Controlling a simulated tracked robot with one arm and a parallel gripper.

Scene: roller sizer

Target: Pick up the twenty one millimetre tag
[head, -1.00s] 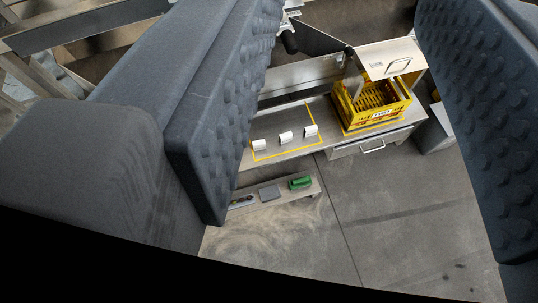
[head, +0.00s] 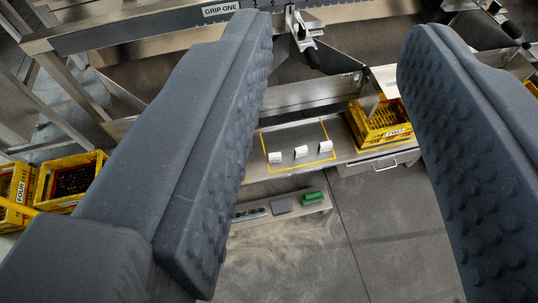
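Nothing is between the fingers close by. The tags show beyond them, well away.
A yellow crate (head: 405,133) marked FIRST stands at the bench's right. A low shelf (head: 240,223) holds a green block (head: 313,198) and a grey block (head: 281,206). A yellow crate marked FOUR (head: 50,183) is far left. A rail labelled GRIP ONE (head: 221,9) spans the back.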

